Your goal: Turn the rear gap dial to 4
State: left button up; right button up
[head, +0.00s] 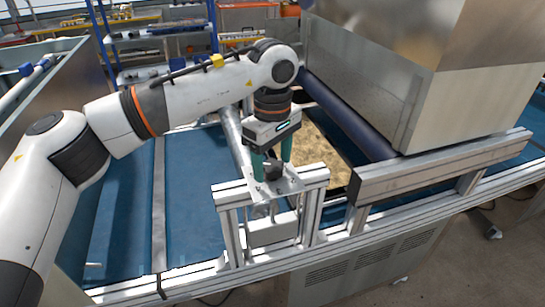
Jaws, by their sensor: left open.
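My left gripper (272,165) comes in from the left and points down over a metal bracket plate (290,185) on the aluminium frame. Its two green fingers are open, one on each side of a small dark knob (271,171) that appears to be a gap dial. I cannot tell whether the fingers touch it. Its scale and pointer cannot be read, and the gripper partly hides it. I cannot confirm from this view that it is the rear dial. My right gripper is not in view.
A blue conveyor belt (195,190) runs under the frame. A large metal hopper housing (375,85) stands to the right, with a dark blue roller (350,115) beside it. Brown material (318,155) lies behind the gripper. Blue shelving (160,45) stands at the back.

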pick_arm(q)
jog(key=c, duration=1)
jog(key=shift+n+b, duration=0.7)
jog(key=shift+n, duration=0.4)
jog(key=n+b, duration=0.1)
jog(key=n, duration=0.1)
jog(key=shift+n, duration=0.3)
jog(key=n+b, duration=0.1)
jog(key=n, duration=0.2)
jog(key=shift+n+b, duration=0.3)
jog(key=shift+b, duration=0.05)
jog(key=shift+n+b, duration=0.5)
jog(key=shift+n, duration=1.1)
jog(key=shift+r, duration=0.1)
